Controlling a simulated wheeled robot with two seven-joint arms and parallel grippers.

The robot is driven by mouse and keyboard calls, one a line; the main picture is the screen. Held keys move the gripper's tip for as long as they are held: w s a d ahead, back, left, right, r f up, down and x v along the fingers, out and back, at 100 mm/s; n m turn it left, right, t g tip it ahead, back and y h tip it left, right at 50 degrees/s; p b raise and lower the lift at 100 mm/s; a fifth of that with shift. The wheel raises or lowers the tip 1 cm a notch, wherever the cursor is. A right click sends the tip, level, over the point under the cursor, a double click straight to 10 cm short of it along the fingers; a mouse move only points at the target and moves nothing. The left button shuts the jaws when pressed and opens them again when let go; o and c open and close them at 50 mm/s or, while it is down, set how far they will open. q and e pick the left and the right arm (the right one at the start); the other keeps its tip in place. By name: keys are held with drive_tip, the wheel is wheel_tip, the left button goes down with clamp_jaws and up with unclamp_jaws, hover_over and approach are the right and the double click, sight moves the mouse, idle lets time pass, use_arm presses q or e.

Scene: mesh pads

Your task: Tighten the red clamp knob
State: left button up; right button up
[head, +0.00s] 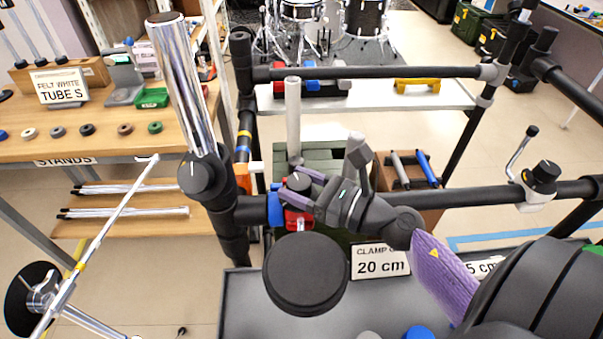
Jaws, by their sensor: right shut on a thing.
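The red clamp (297,219) sits on the black horizontal rack bar, just right of a blue band (275,209). Its black knob (298,181) with a white line on top faces up. My right gripper (301,186) comes in from the right with its purple fingers on either side of this knob, shut on it. The fingers and gripper body hide part of the knob and clamp. A grey rod (293,120) stands up behind the clamp. My left gripper is not in view.
A chrome tube (180,85) with a black knob (204,177) stands left of the clamp. A round black pad (305,273) is just below it. A card reading 20 cm (380,262) stands by the dark tray. A white clamp (538,188) is on the bar at right.

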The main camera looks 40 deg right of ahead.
drive_tip(key=shift+r+m+t+h+p, duration=0.2)
drive_tip(key=shift+m+t+h+p, duration=0.2)
drive_tip(key=shift+m+h+p, duration=0.45)
drive_tip(key=shift+h, duration=0.55)
drive_tip(key=shift+f+m+t+h+p, duration=0.1)
drive_tip(key=shift+m+t+h+p, duration=0.35)
drive_tip(key=shift+m+h, duration=0.4)
drive_tip(key=shift+f+h, duration=0.1)
drive_tip(key=shift+h, duration=0.25)
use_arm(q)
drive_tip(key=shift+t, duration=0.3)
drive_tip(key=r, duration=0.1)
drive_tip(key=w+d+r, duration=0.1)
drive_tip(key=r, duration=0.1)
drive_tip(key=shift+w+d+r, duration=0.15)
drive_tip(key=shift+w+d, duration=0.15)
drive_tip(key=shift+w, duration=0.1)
use_arm(e)
drive_tip(key=o, duration=1)
drive_tip(key=shift+o, duration=1.2)
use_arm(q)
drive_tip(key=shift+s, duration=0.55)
use_arm(e)
drive_tip(key=shift+o, duration=0.2)
